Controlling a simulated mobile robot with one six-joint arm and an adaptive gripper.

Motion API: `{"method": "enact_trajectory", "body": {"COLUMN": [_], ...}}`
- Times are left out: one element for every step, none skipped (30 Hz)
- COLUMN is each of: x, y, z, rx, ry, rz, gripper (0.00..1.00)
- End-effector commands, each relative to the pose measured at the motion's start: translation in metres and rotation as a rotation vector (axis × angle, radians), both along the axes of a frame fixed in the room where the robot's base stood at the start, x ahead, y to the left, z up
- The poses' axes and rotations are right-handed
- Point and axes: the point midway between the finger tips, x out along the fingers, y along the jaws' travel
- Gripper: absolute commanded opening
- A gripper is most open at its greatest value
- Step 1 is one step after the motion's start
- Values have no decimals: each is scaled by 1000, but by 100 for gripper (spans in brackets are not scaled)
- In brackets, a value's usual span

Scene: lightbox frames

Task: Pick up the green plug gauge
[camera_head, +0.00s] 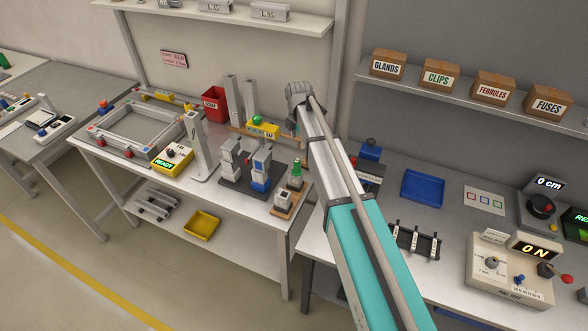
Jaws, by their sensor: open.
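A small green upright piece with a round top, which looks like the green plug gauge (297,168), stands at the right end of the left workbench (200,185). It is on or just behind a small grey block on a wooden base (285,212). My teal and grey arm rises from the lower right, passing to the right of the green piece, and ends in a grey joint above and behind it in the picture. My gripper's fingers cannot be made out. Nothing is seen touching the green piece.
Left of it are a dark fixture (250,180) with blue and grey blocks, a yellow box with a green knob (257,119) and a red bin (215,105). The right bench holds a blue tray (423,188), a dark rack (415,242) and a control box (510,270).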

Motion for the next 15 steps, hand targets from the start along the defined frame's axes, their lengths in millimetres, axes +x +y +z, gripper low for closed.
{"method": "enact_trajectory", "body": {"x": [0, 0, 0, 0, 0, 0, 0, 0, 0, 0, 0, 0, 0, 0, 0], "y": [0, 0, 0, 0, 0, -1, -1, -1, -1, -1, -1, -1, -1, -1, -1], "z": [-1, -2, -3, -4, -6, -8, -10, -12, -15, -17, -19, -22, -25, -27, -30], "rx": [0, 0, 0, 0, 0, 0, 0, 0, 0, 0, 0, 0, 0, 0, 0], "ry": [0, 0, 0, 0, 0, 0, 0, 0, 0, 0, 0, 0, 0, 0, 0], "rz": [-1, -1, -1, -1, -1, -2, -2, -2, -2, -2, -2, -2, -3, -3, -3], "gripper": [75, 75, 75, 75, 75, 75, 75, 75, 75, 75, 75, 75, 75, 75, 75]}}
